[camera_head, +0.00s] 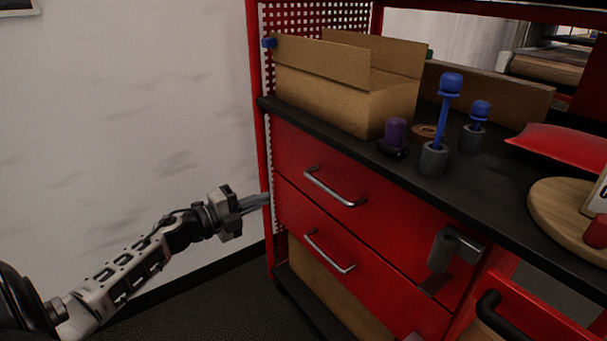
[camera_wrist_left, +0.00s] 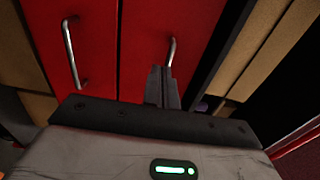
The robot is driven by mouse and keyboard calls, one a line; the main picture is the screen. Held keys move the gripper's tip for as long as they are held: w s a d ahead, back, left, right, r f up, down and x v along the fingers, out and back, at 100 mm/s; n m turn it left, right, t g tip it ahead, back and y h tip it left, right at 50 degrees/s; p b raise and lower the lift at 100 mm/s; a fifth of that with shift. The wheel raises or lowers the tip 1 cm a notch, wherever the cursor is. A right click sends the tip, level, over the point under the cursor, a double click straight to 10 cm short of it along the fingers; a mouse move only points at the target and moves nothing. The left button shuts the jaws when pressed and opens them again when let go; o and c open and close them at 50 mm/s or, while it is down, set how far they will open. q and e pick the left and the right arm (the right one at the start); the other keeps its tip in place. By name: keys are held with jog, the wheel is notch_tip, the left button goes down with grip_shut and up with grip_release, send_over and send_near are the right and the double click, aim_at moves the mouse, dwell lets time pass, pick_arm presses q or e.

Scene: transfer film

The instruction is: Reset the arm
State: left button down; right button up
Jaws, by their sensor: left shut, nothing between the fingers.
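My left arm comes in from the left in the head view. Its gripper (camera_head: 262,200) is shut and empty, held in front of the left post of the red workbench. In the left wrist view the closed fingers (camera_wrist_left: 162,80) point toward the red drawer fronts, with nothing between them. The upper drawer handle (camera_head: 335,188) and lower drawer handle (camera_head: 329,253) lie to the right of the gripper, apart from it. My right gripper is not in view.
The dark worktop (camera_head: 480,190) holds an open cardboard box (camera_head: 340,100), blue-topped parts in grey holders (camera_head: 433,160), a purple part (camera_head: 396,132) and a round wooden board (camera_head: 560,215). A black handle (camera_head: 500,318) juts out at lower right. The white wall (camera_head: 130,100) is at left.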

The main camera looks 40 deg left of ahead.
pick_arm(q)
jog(key=s+d+n+g+p, duration=0.2)
jog(key=s+d+n+p, duration=0.2)
jog(key=d, duration=0.6)
jog(key=s+d+f+n+g+y+p, duration=0.1)
jog(key=s+d+n+p, duration=0.3)
jog(key=s+d+n, duration=0.4)
jog(key=s+d+f+n+g+y+p, duration=0.1)
jog(key=s+d+n+g+p, duration=0.2)
jog(key=d, duration=0.9)
jog(key=s+n+p, duration=0.1)
jog(key=s+n, duration=0.2)
jog(key=n, duration=0.1)
jog(key=shift+f+n, duration=0.25)
jog(key=shift+n, duration=0.15)
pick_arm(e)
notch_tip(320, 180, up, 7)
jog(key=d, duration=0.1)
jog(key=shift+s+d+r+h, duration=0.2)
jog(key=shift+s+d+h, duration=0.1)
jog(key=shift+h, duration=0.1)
